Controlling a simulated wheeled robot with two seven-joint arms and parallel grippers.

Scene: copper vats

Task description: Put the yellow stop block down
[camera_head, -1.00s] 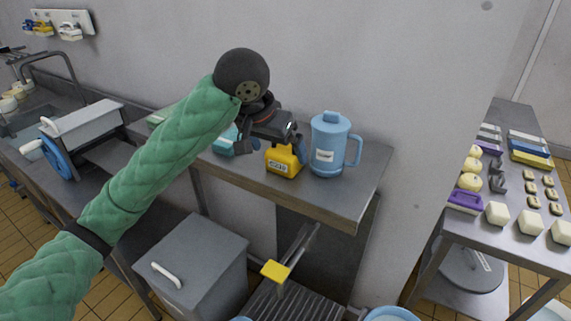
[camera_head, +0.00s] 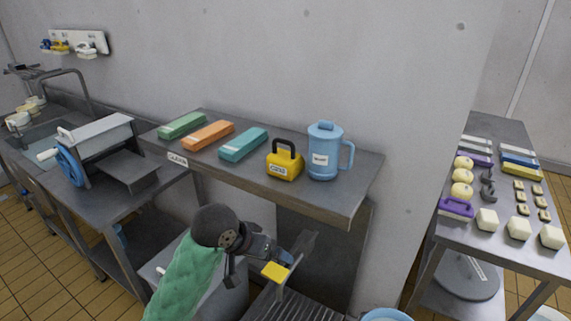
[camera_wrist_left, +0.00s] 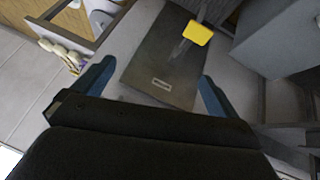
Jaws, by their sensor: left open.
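The yellow stop block (camera_head: 284,170), with a black handle, stands upright on the grey metal shelf (camera_head: 340,207), between the teal block and the blue lidded jug. Nothing holds it. My left gripper (camera_head: 287,257) is below the shelf's front edge, apart from the block. Its blue fingers (camera_wrist_left: 153,88) are spread and empty in the left wrist view. The stop block does not show in that view. My right gripper is in no view.
A yellow-ended lever (camera_head: 275,271) is close to my left gripper and shows in the wrist view (camera_wrist_left: 199,33). The blue jug (camera_head: 324,153) and teal block (camera_head: 243,144) flank the stop block. A laden table (camera_head: 455,228) stands at the right.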

